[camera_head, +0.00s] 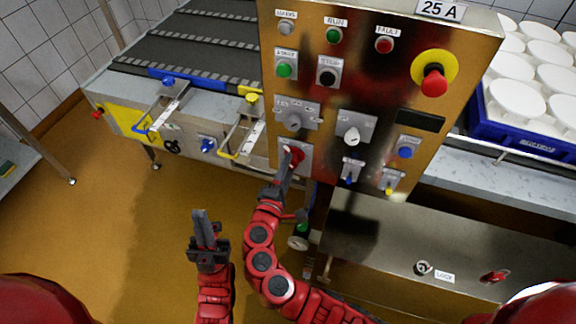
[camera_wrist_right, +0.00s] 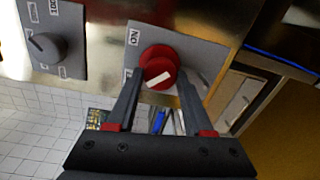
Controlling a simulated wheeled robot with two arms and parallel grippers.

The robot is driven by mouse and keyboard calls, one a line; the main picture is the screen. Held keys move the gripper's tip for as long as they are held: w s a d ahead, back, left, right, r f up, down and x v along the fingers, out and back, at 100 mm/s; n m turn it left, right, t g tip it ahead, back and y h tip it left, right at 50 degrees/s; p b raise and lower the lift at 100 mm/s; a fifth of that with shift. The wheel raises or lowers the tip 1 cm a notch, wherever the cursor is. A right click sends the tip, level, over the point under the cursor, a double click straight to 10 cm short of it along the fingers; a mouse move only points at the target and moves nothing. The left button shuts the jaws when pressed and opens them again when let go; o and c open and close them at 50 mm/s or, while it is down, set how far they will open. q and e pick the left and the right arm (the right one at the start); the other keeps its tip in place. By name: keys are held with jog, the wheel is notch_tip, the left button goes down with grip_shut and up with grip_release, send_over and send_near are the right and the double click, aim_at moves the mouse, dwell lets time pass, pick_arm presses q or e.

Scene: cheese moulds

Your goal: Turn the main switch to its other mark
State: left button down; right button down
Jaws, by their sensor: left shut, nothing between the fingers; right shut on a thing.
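The main switch is a red knob with a white pointer bar on a grey plate (camera_head: 304,158) at the lower left of the steel panel. In the right wrist view the knob (camera_wrist_right: 158,60) sits between my fingers, with an ON mark (camera_wrist_right: 133,37) on the plate (camera_wrist_right: 200,55). The white bar lies slanted across the knob; the other mark is not readable. My right gripper (camera_head: 290,163) is shut on the knob, and it also shows in the wrist view (camera_wrist_right: 158,82). My left gripper (camera_head: 203,222) is shut and empty, low over the floor, away from the panel.
A grey selector (camera_head: 293,122) and a white-handled selector (camera_head: 351,137) sit just above the switch. A red emergency button (camera_head: 433,82) is at the upper right. A conveyor (camera_head: 180,50) stands left, and a blue crate (camera_head: 510,140) of white moulds right.

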dwell(0.4)
jog(key=shift+c, duration=1.4)
grip_release()
